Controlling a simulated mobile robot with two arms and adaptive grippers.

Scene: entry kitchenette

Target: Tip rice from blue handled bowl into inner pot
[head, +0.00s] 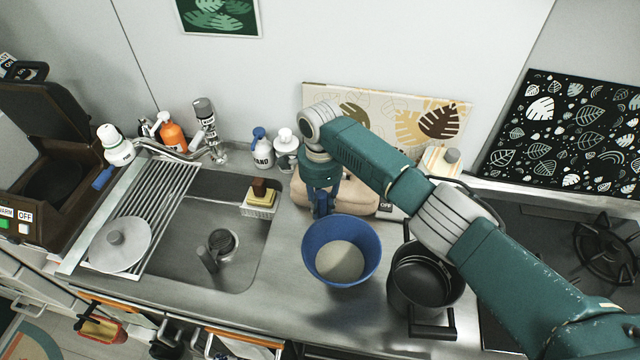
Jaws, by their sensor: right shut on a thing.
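The blue bowl (340,230) is right of the sink, roughly level, with pale rice (340,262) in its bottom. My right gripper (322,206) reaches down at the bowl's far side and is shut on it; the fingers hide the handle. I cannot tell whether the bowl touches the counter or hangs just above it. A dark, deep pot (425,268) with handles stands right of the bowl, partly behind my right arm; its inside looks dark and empty. It may be the inner pot. My left gripper is not in view.
The sink (205,265) has a drying rack (165,200) with a round lid (118,245). A brown cooker (45,170) stands open at far left. Bottles (262,150) line the back wall. A stove burner (604,245) is at right. Counter left of the bowl is clear.

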